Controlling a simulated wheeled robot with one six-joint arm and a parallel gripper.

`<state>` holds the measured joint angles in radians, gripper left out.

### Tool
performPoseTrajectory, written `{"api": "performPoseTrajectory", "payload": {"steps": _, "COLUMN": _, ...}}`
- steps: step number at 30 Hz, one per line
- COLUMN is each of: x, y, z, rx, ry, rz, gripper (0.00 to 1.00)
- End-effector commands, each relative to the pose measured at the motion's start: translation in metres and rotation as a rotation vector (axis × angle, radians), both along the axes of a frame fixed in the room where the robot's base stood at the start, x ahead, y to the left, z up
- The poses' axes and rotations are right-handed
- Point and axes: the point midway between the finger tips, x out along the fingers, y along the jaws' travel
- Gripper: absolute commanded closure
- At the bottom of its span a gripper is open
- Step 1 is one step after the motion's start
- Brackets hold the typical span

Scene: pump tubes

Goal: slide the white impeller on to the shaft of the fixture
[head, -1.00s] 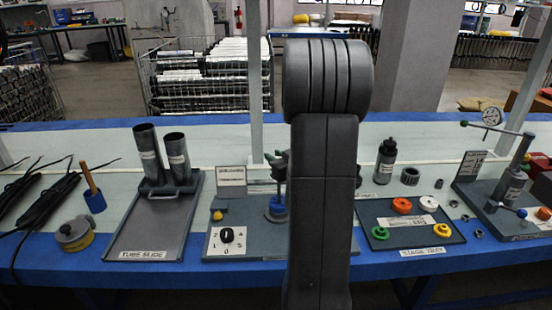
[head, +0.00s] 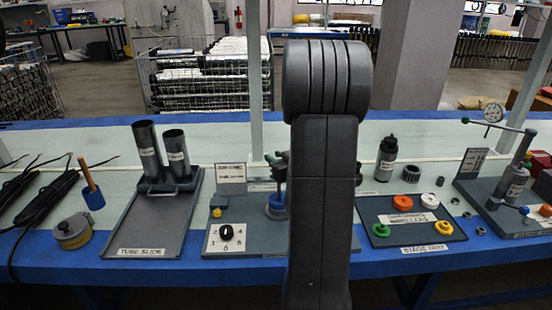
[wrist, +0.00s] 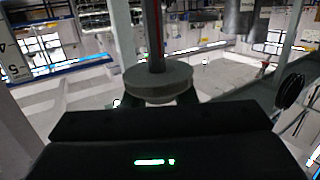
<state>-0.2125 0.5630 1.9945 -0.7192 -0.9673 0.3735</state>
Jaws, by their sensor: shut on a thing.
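In the wrist view my gripper (wrist: 158,100) is shut on a pale grey round disc (wrist: 158,82), with a dark finger at each side. A dark upright rod with a red stripe (wrist: 156,30) rises above the disc's middle. I cannot tell whether the disc is around the rod or in front of it. In the head view a white round part (head: 429,201) sits at the back of the stage tray; I cannot tell which of the two is the white impeller. The fixture (head: 225,210) stands mid-table, with a blue part (head: 277,206) partly behind my arm. My gripper is hidden there.
A tube slide (head: 140,235) stands left of the fixture. A gauge stand (head: 510,195) is at the right.

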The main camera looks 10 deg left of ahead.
Motion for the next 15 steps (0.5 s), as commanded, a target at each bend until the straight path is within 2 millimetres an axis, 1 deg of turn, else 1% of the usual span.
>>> {"api": "performPoseTrajectory", "payload": {"steps": 12, "x": -0.0001, "y": 0.0, "z": -0.0117, "rx": 0.0, "ry": 0.0, "rz": 0.0, "gripper": 0.97}}
{"api": "performPoseTrajectory", "payload": {"steps": 13, "x": 0.0, "y": 0.0, "z": -0.0114, "rx": 0.0, "ry": 0.0, "rz": 0.0, "gripper": 0.74}}
{"api": "performPoseTrajectory", "payload": {"steps": 15, "x": 0.0, "y": 0.0, "z": -0.0104, "rx": 0.0, "ry": 0.0, "rz": 0.0, "gripper": 0.6}}
